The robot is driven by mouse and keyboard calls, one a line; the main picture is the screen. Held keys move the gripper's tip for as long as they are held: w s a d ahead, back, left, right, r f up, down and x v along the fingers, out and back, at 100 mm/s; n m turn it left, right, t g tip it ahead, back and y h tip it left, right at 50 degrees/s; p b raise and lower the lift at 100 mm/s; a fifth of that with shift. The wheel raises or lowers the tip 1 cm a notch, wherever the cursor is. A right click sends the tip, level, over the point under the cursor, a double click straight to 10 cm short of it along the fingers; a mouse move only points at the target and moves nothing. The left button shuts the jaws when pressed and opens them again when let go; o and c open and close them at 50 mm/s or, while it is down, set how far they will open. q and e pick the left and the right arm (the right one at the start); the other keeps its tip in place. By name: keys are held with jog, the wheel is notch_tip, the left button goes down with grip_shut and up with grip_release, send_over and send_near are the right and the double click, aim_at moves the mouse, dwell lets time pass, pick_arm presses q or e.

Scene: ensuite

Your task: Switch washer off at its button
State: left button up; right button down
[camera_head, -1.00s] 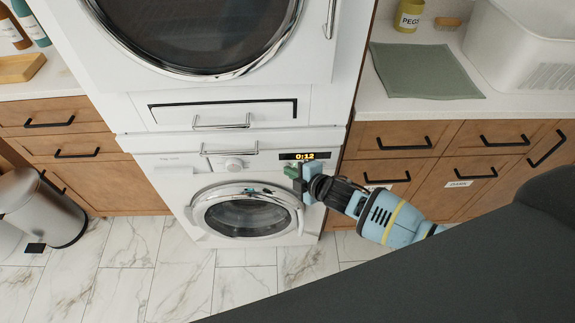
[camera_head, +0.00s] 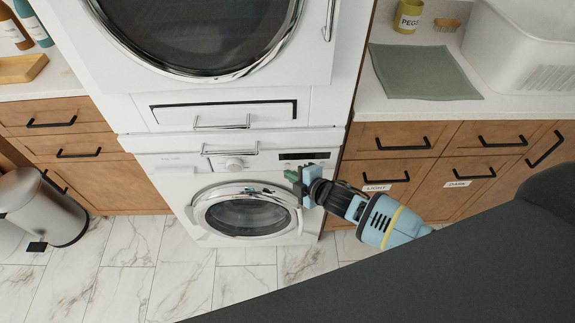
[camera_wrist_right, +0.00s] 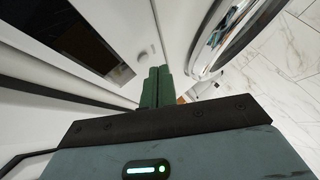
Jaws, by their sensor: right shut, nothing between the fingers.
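The washer (camera_head: 172,190) is the lower white machine, with a round glass door (camera_head: 243,217) and a dial (camera_head: 234,163). Its display (camera_head: 304,156) at the right of the panel is dark. My right gripper (camera_head: 290,176) is just below the display, green fingers shut with nothing between them. In the right wrist view the shut fingertips (camera_wrist_right: 157,72) are close to the panel, beside a small round button (camera_wrist_right: 142,55). The dark display (camera_wrist_right: 75,35) is to their left. I cannot tell whether the fingertips touch the button. My left gripper is not in view.
A dryer (camera_head: 212,30) is stacked above the washer, with a pull handle (camera_head: 222,123) below it. Wooden cabinets (camera_head: 405,150) flank both sides. A steel bin (camera_head: 45,208) stands at the left. Marble floor (camera_head: 130,255) is clear in front.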

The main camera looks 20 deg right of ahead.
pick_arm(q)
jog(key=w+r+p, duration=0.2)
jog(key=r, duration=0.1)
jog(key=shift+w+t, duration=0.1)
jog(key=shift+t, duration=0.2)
pick_arm(e)
jog(key=s, duration=0.2)
jog(key=s+a, duration=0.1)
jog(key=s, duration=0.2)
jog(key=shift+s+a, duration=0.3)
jog(key=shift+a, duration=0.05)
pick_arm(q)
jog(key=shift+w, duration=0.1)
